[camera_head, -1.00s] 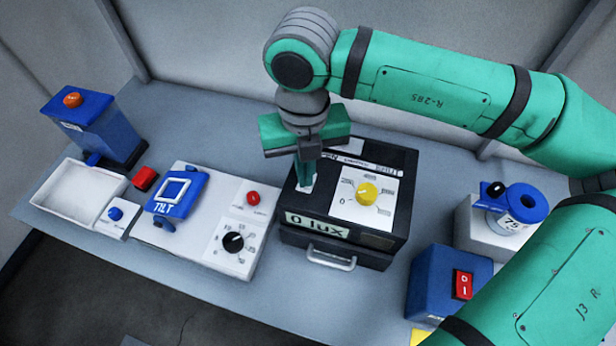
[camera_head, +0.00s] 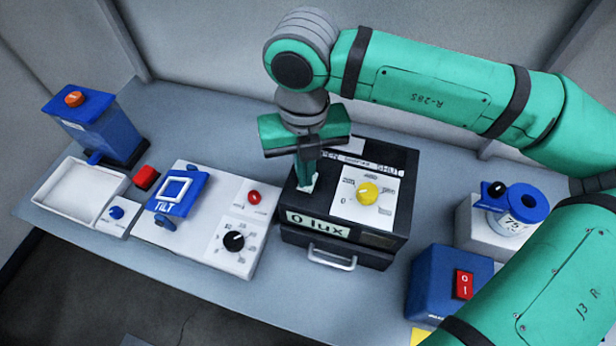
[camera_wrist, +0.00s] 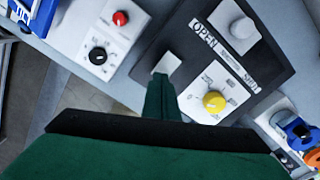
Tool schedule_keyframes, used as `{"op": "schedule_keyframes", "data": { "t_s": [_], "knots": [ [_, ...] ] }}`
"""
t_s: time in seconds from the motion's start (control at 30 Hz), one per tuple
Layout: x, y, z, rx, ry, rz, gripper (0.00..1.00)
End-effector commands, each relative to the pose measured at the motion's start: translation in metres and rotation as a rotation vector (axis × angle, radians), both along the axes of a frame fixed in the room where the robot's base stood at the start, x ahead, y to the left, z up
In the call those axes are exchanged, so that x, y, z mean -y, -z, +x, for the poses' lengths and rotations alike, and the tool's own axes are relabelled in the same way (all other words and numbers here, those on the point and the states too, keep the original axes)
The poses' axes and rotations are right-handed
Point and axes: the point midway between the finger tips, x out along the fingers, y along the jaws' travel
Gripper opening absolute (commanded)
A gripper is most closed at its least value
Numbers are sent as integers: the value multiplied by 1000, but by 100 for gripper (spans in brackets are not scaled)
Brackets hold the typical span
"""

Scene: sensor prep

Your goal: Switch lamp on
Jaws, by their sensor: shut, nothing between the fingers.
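The black box (camera_head: 392,235) stands mid-bench with a "0 lux" display (camera_head: 317,225) on its front. A yellow dial (camera_head: 367,193) sits on a white scaled plate on its top, and also shows in the wrist view (camera_wrist: 214,101). My gripper (camera_head: 306,186) is shut and empty, pointing down at the box top left of the dial. In the wrist view its fingertips (camera_wrist: 164,77) are at a small pale plate (camera_wrist: 169,60), partly covering it. I cannot tell if they touch it. No switch marked as the lamp's is readable.
Left are a white panel (camera_head: 190,237) with a blue TILT frame, red button and black knob, a white tray (camera_head: 62,205) and a blue box with orange button (camera_head: 100,130). Right are a blue box (camera_head: 430,285) with a red rocker switch (camera_head: 464,285) and a blue-topped device (camera_head: 525,205).

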Motion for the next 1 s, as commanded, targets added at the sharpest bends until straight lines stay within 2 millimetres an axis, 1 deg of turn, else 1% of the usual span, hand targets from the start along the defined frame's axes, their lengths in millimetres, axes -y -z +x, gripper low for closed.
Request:
{"op": "schedule_keyframes", "data": {
  "t_s": [1.0],
  "knots": [
    [-2, 11, 0, 0, -3, 0, 0]
  ]
}}
